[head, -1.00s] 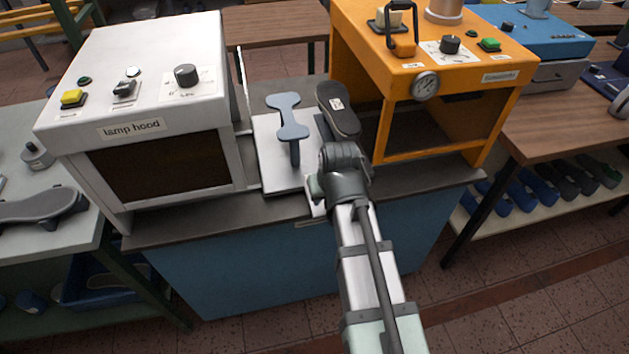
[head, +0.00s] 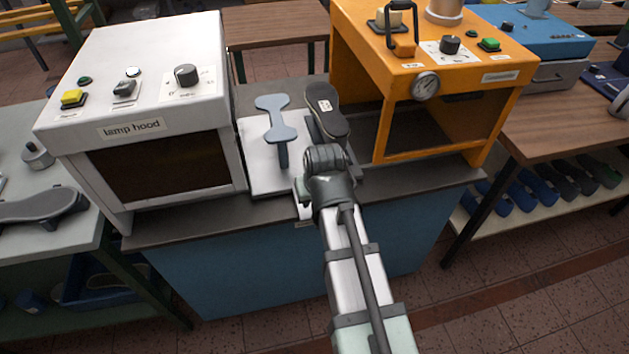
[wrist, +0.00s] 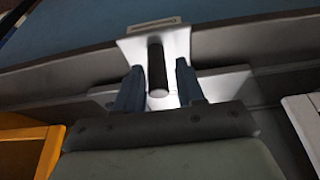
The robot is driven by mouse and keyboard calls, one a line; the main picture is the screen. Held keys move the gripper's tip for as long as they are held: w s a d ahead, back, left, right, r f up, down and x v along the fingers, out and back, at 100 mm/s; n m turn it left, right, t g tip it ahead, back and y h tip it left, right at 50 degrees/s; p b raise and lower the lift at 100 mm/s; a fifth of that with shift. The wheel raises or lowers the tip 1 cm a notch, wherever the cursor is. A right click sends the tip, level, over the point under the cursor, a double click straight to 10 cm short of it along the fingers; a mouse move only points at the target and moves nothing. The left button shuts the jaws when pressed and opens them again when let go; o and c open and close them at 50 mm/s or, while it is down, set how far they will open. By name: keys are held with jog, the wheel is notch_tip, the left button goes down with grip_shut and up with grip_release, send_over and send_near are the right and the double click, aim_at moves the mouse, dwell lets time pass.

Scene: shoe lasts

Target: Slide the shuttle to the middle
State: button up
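The shuttle (head: 262,167) is a pale flat plate between the lamp hood (head: 145,160) and the orange press (head: 440,75). It carries a blue double-ended stand (head: 273,118) and a dark shoe sole (head: 326,108) with a small label. Its left edge is close beside the hood. My gripper (wrist: 157,85) is at the plate's front. In the wrist view, its two blue fingers stand on either side of a dark upright handle (wrist: 157,68) on a pale tab (wrist: 178,45). A gap shows between the handle and the right finger; the left finger is very close to the handle. In the head view my wrist hides the handle.
A grey bench top (head: 175,222) runs in front of both machines, over a blue front panel. The hood's side wall and the press's open frame bound the plate left and right. A wooden bench (head: 570,130) stands at right, a grey table (head: 80,240) at left.

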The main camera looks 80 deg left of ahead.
jog(key=shift+w, duration=0.1)
jog(key=shift+r, duration=0.15)
jog(key=v, duration=0.7)
jog(key=shift+d+r, duration=0.2)
jog(key=shift+r, duration=0.15)
jog(key=shift+w+f, duration=0.1)
